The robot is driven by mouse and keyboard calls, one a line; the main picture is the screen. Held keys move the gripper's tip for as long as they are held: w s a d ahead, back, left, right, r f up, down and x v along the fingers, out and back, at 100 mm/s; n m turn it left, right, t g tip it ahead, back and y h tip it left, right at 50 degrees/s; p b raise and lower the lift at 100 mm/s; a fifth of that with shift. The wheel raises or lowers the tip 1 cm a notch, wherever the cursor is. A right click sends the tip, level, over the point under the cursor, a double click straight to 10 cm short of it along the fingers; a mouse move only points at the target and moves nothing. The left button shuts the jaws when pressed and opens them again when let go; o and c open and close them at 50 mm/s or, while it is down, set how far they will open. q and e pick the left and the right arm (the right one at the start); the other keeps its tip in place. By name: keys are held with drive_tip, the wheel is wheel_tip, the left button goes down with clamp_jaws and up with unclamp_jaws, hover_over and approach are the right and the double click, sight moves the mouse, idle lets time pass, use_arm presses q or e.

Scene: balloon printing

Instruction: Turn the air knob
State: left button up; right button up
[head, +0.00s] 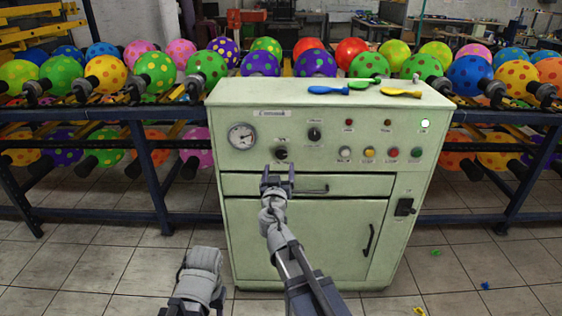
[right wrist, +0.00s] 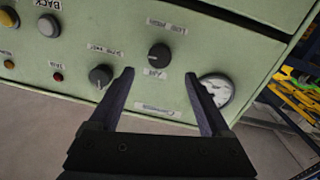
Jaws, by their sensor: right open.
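The air knob (head: 281,153) is a small dark round knob on the front panel of the pale green cabinet, right of the pressure gauge (head: 241,136). In the right wrist view, which is turned over, the air knob (right wrist: 159,57) has a small label beside it. My right gripper (head: 278,177) is in front of the panel, just below the knob in the head view. Its jaws (right wrist: 158,75) are open and empty, and the knob shows between and beyond the fingertips. I see no contact. Part of my left arm shows at the bottom of the head view, without clear fingers.
A second dark knob (head: 314,133) sits up and right of the air knob. Several coloured buttons (head: 392,152) line the panel's right side. Flat balloons (head: 328,90) lie on the cabinet (head: 300,240). Racks of dotted balloons (head: 62,75) stand behind. Tiled floor is mostly clear.

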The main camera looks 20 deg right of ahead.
sight(281, 155)
drive_tip(key=x, duration=0.7)
drive_tip(key=shift+w+d, duration=0.1)
drive_tip(key=shift+w, duration=0.2)
clamp_jaws()
idle(0.4)
